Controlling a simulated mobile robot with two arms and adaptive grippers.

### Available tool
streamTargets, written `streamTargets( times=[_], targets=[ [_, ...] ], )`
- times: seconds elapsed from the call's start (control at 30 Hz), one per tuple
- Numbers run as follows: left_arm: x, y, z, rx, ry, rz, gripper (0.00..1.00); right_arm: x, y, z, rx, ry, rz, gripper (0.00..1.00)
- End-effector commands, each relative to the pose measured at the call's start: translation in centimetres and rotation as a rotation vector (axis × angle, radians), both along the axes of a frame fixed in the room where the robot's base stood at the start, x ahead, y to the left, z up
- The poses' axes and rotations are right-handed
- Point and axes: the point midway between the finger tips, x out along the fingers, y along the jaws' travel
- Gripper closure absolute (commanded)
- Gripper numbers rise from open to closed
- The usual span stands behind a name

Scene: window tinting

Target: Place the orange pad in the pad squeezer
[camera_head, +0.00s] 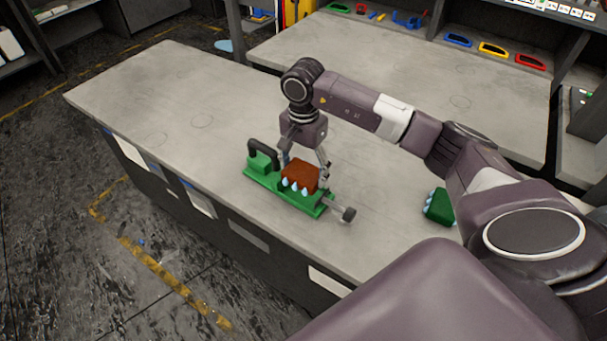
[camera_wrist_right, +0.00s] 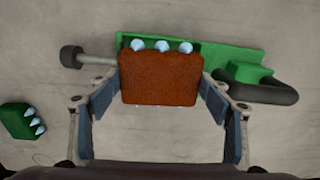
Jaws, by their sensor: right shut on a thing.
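The orange pad (camera_head: 300,175) is a rust-orange block with pale blue drop shapes on its side. My right gripper (camera_head: 305,170) is shut on it, one finger on each side. In the right wrist view the pad (camera_wrist_right: 160,80) sits between the fingers of the gripper (camera_wrist_right: 160,95). The pad squeezer (camera_head: 262,182) is a green base with a black handle at its left end and a rod with a dark knob at its right. The pad is over the middle of the squeezer (camera_wrist_right: 225,55). I cannot tell whether it touches the base. My left gripper is not in view.
A green block with drop shapes (camera_head: 439,207) lies on the grey table (camera_head: 160,95) to the right; it also shows in the right wrist view (camera_wrist_right: 20,121). The table's left part is clear.

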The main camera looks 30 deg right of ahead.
Motion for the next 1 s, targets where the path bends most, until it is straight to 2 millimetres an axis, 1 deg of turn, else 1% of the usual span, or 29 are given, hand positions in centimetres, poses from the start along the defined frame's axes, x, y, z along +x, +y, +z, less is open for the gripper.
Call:
streamTargets(
  times=[0.1, 0.2, 0.43, 0.83, 0.97, 1.0],
  targets=[
    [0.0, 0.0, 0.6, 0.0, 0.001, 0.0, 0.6, -0.1, 0.0, -1.9, 0.001, 0.005, -0.002, 0.59],
    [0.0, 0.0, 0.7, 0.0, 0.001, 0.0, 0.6, -0.1, 0.0, -2.7, 0.001, 0.003, 0.0, 0.59],
    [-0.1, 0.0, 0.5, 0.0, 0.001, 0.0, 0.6, 0.0, 0.0, -2.8, 0.001, 0.0, 0.0, 0.59],
    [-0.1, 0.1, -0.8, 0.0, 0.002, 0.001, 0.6, 0.0, 0.0, -4.1, 0.0, 0.001, 0.0, 0.59],
    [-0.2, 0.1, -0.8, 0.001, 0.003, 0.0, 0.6, -0.1, 0.0, -4.2, -0.001, 0.004, 0.0, 0.59],
    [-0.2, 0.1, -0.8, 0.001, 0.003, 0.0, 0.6, -0.2, 0.0, -4.2, 0.0, 0.006, 0.0, 0.25]
  ],
)
